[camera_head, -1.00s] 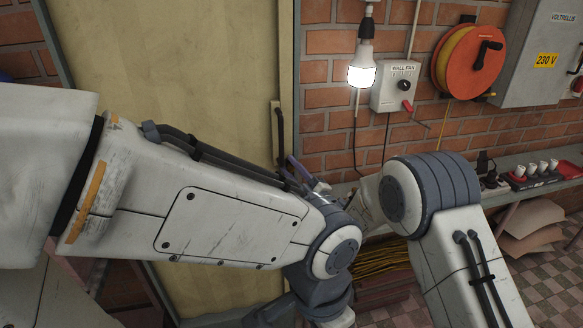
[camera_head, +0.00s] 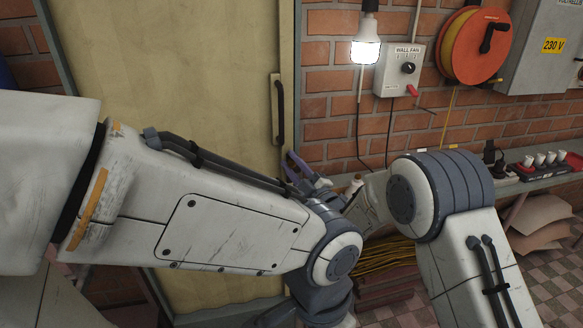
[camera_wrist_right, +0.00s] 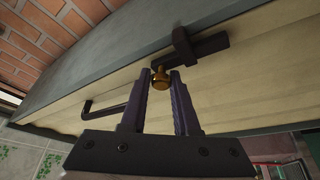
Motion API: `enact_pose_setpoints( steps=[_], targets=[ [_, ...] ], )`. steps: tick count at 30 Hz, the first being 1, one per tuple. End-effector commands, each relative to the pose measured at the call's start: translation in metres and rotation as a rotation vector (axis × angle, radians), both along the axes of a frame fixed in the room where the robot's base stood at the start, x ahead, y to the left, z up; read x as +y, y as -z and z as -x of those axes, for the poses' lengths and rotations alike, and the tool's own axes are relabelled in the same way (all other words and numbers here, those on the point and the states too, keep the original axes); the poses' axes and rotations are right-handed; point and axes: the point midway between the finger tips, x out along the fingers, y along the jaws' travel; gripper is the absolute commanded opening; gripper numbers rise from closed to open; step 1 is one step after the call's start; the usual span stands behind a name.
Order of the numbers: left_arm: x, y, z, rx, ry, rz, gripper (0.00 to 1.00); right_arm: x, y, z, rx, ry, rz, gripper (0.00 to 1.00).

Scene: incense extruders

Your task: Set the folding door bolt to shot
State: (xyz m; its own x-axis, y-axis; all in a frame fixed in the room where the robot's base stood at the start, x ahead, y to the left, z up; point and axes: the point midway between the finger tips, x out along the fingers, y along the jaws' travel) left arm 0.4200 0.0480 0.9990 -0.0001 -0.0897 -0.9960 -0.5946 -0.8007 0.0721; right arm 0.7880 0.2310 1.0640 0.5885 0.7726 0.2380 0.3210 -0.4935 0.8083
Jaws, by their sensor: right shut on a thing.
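The cream folding door (camera_head: 190,60) fills the left middle of the head view, with a green-grey frame at its edge. In the right wrist view the door (camera_wrist_right: 255,85) carries a dark bolt bar (camera_wrist_right: 210,46) running through a dark bracket (camera_wrist_right: 183,46). A brass knob (camera_wrist_right: 160,79) stands at the bar's near end. My right gripper (camera_wrist_right: 163,76) is shut on this knob, one finger on each side. In the head view my right gripper (camera_head: 303,170) shows small at the door's right edge, and the bolt cannot be made out. My left gripper is out of sight.
A dark pull handle (camera_head: 280,110) is on the door, above my right gripper in the head view. A lit bulb (camera_head: 365,51), a wall fan switch box (camera_head: 398,70) and an orange reel (camera_head: 473,45) are on the brick wall. A shelf (camera_head: 535,183) is at the right.

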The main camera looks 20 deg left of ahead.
Motion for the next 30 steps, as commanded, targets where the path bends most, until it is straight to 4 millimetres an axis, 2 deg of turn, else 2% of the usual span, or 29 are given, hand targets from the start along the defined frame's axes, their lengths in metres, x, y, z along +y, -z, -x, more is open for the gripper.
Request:
enact_pose_setpoints(
  steps=[1,9,10,11,12,23,26,30],
  targets=[
    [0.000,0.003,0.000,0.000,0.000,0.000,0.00,-0.003,0.008,-0.002,0.013,0.010,0.008,0.00],
    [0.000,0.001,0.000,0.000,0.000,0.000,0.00,-0.003,0.011,-0.002,0.022,0.009,0.015,0.00],
    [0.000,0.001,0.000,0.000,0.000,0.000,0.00,-0.003,0.011,-0.002,0.023,0.009,0.016,0.41],
    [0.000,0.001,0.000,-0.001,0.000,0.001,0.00,-0.003,0.012,-0.002,0.023,0.009,0.016,0.52],
    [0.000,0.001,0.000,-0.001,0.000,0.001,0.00,-0.003,0.012,-0.002,0.022,0.009,0.016,0.56],
    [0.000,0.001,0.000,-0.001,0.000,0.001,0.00,-0.002,0.008,0.000,0.014,0.003,0.011,0.56],
    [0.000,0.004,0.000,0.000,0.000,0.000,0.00,-0.007,0.010,0.003,0.013,0.004,0.011,0.56],
    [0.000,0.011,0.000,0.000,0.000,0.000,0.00,-0.023,0.016,0.016,0.015,0.006,0.012,0.56]
  ],
)
